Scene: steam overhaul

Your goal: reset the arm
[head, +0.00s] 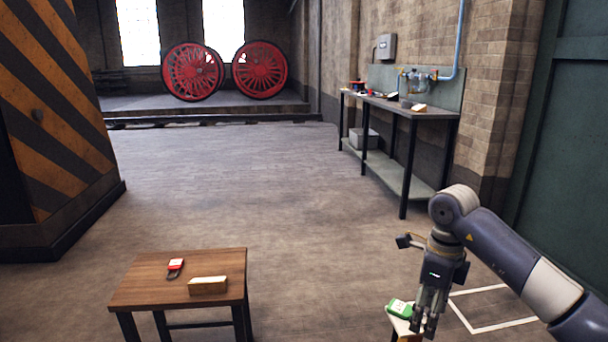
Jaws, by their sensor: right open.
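My right arm comes in from the right edge. Its gripper (424,318) points down at the lower right, and its fingers are apart with nothing seen between them. It is over or in front of a small pale-topped stand, right beside a green object (399,308) with a light face. I cannot tell whether the fingers touch either one. My left gripper does not show.
A workbench (432,113) lines the right wall. A striped pillar (60,110) stands left. The middle floor is clear. Red wheels (262,69) stand at the back.

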